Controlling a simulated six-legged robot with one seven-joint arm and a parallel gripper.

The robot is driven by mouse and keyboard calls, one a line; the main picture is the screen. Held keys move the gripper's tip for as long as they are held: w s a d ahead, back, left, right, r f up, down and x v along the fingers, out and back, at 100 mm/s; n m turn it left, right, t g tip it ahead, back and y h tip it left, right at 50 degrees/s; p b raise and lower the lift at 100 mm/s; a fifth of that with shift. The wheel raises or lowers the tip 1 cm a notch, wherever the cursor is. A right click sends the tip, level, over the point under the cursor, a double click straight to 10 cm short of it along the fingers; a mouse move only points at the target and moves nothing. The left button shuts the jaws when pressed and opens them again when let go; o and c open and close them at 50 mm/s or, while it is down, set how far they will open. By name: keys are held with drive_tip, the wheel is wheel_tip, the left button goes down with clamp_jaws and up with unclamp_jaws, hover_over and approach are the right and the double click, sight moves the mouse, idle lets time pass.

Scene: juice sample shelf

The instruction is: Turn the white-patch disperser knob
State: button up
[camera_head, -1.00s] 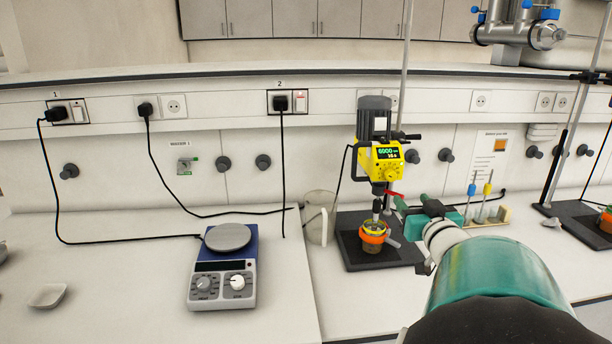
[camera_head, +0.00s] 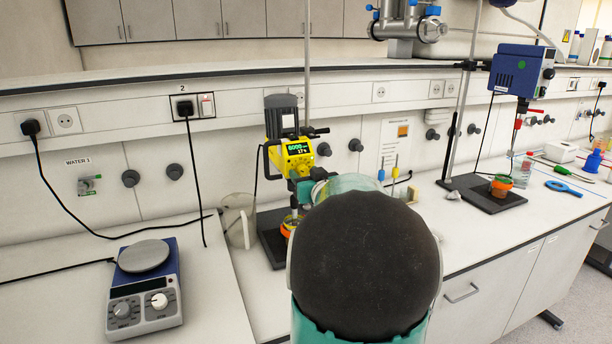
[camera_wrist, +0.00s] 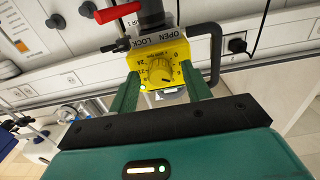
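A yellow disperser (camera_head: 297,153) with a dark motor top, lit display and front knob stands left of centre in the head view. Its yellow face also shows in the wrist view (camera_wrist: 174,55), with a round yellow dial knob (camera_wrist: 160,73) and printed numbers. My gripper (camera_wrist: 160,70) is open, its two green fingers on the left and right of the knob. I cannot tell whether they touch it. A blue disperser (camera_head: 520,70) with a green dot stands farther right.
An orange-banded jar (camera_head: 288,224) stands under the yellow disperser, beside a clear beaker (camera_head: 237,220). A blue hotplate (camera_head: 146,285) is at the left. A red lever (camera_wrist: 118,12) and a black handle (camera_wrist: 213,50) are close to the knob.

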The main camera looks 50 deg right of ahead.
drive_tip(key=c, duration=1)
drive_tip(key=shift+o, duration=0.2)
drive_tip(key=shift+n, duration=0.5)
drive_tip(key=n, duration=1.1)
drive_tip(key=o, duration=1)
drive_tip(key=shift+r, duration=0.1)
